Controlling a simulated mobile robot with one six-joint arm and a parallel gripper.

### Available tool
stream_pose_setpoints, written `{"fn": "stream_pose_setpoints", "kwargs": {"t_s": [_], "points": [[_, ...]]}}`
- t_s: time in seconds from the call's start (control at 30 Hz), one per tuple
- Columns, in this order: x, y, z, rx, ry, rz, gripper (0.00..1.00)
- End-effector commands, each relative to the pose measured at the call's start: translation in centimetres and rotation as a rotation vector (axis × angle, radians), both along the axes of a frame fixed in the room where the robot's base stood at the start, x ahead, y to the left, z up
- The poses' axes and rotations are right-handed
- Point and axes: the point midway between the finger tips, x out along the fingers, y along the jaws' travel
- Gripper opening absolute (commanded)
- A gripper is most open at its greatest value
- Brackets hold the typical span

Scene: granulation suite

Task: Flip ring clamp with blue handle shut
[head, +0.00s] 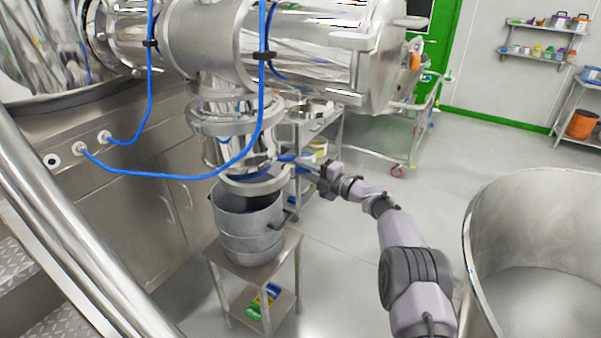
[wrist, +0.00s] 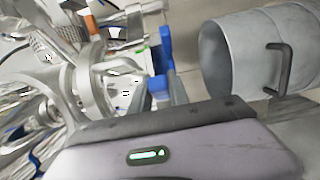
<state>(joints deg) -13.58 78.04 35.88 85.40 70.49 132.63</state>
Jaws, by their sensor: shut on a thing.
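The ring clamp (head: 262,187) is a metal ring at the lower end of the steel outlet pipe (head: 222,152), just above the bucket's mouth. It also shows in the wrist view (wrist: 100,88), left of my fingers. Its blue handle (head: 288,157) sticks out to the right, towards my gripper (head: 318,172). In the wrist view the blue handle (wrist: 166,48) reaches down between my fingertips (wrist: 160,92), and my gripper is shut on it. My fingers hide part of the handle. I cannot tell how far the ring is closed.
A grey metal bucket (head: 248,225) stands on a small steel stand (head: 290,245) under the pipe. Blue hoses (head: 150,80) hang from the machine above. A large steel vessel (head: 530,230) stands at the right. A rail (head: 60,200) crosses the left. Floor behind my arm is clear.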

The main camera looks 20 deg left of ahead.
Motion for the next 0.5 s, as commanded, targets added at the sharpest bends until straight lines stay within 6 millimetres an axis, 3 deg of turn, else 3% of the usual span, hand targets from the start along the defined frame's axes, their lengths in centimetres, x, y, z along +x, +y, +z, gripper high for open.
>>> {"fn": "stream_pose_setpoints", "kwargs": {"t_s": [0.07,0.1,0.2,0.5], "points": [[0.01,-0.05,-0.05,-0.001,0.000,-0.001,0.00],[0.02,-0.05,-0.05,-0.001,0.000,-0.001,0.24],[0.02,-0.05,-0.04,-0.001,0.000,-0.001,0.43],[0.02,-0.09,0.00,0.000,0.000,-0.002,0.44]]}}
